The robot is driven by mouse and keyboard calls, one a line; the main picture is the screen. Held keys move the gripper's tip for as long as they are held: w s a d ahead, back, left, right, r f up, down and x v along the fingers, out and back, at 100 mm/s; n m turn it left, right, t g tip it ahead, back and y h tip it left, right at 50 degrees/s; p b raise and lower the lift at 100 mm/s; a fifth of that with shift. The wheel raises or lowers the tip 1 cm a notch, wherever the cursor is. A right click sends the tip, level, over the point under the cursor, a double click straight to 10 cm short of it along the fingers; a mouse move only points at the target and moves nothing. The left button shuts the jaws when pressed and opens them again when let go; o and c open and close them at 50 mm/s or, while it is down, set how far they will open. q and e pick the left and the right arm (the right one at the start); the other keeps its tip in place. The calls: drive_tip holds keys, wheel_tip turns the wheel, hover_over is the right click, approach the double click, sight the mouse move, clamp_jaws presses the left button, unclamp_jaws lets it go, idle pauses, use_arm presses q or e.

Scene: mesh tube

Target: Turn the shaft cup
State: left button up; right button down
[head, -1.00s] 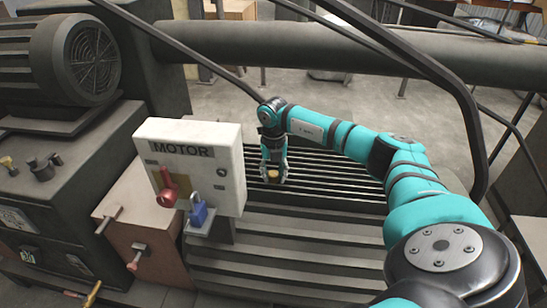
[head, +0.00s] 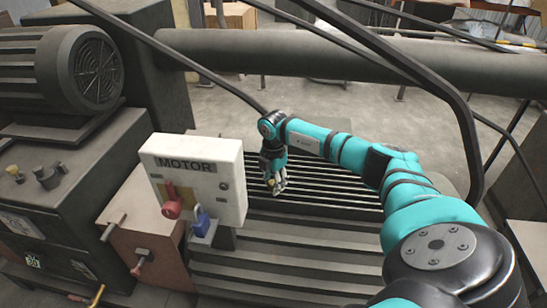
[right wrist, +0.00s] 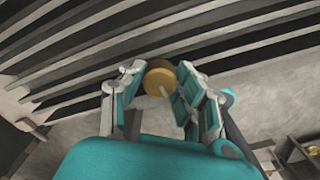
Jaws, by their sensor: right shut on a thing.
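The shaft cup is a small, round, brass-coloured piece (right wrist: 160,80) between the fingertips of my right gripper in the right wrist view. In the head view it shows only as a small yellowish spot (head: 271,180). My right gripper (head: 274,186) points down beside the white MOTOR box, over the dark slatted grating. Its two fingers also show in the right wrist view (right wrist: 160,90), one on each side of the cup, shut on it. The shaft under the cup is hidden. My left gripper is not in view.
The white MOTOR box (head: 222,168), with a red lever (head: 172,207) and a blue padlock (head: 201,221), stands just left of the gripper. A thick pipe (head: 330,55) and slanting dark bars cross behind and above my arm. A ribbed motor (head: 85,65) stands at far left.

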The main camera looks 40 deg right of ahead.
drive_tip(key=m+p, duration=0.1)
drive_tip(key=m, duration=0.1)
drive_tip(key=m+p, duration=0.1)
drive_tip(key=m, duration=0.1)
drive_tip(key=m+p, duration=0.1)
drive_tip(key=m, duration=0.1)
drive_tip(key=shift+w+d+r, duration=0.1)
drive_tip(key=shift+r, duration=0.15)
drive_tip(key=m+p, duration=0.4)
drive_tip(key=m, duration=0.2)
drive_tip(key=shift+m, duration=0.4)
drive_tip(key=m+p, duration=0.5)
drive_tip(key=p, duration=0.2)
drive_tip(key=shift+r, duration=0.1)
drive_tip(key=shift+f+m+p, duration=0.2)
drive_tip(key=shift+m+p, duration=0.3)
drive_tip(key=shift+p, duration=0.55)
drive_tip(key=c, duration=1)
unclamp_jaws()
drive_tip(key=shift+o, duration=0.3)
drive_tip(key=shift+f, duration=0.1)
